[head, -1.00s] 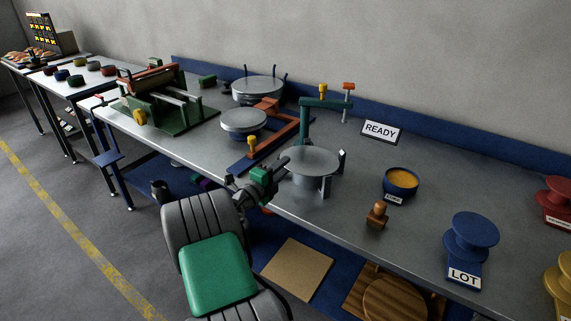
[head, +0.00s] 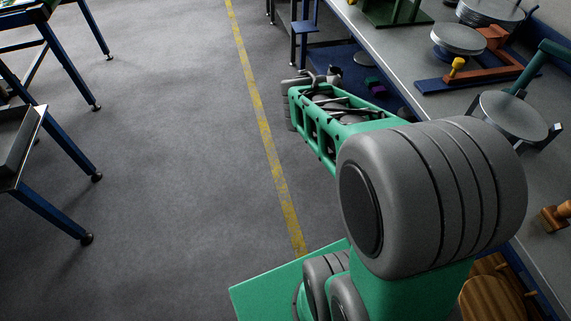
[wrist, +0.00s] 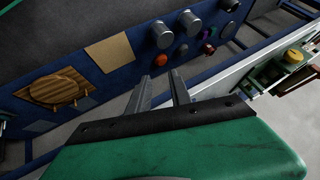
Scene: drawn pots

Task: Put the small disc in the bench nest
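Three round grey metal discs show on the bench in the head view, and none bears a label. The smallest-looking disc (head: 459,38) sits beside an orange-brown frame. A wider disc (head: 513,115) sits nearer, with upright posts at its rim. Another round plate (head: 490,12) is at the top edge, partly cut off. I cannot tell for sure which holder is the bench nest. My gripper (wrist: 160,82) shows two separated fingers in the wrist view with nothing held between them.
The grey bench top (head: 415,60) runs along the right. Its blue under-shelf (wrist: 115,80) carries a wooden round piece (wrist: 58,90), a tan square (wrist: 108,52) and grey cylinders (wrist: 162,35). Another table (head: 20,140) stands at left. The floor (head: 170,170) with a yellow line between is open.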

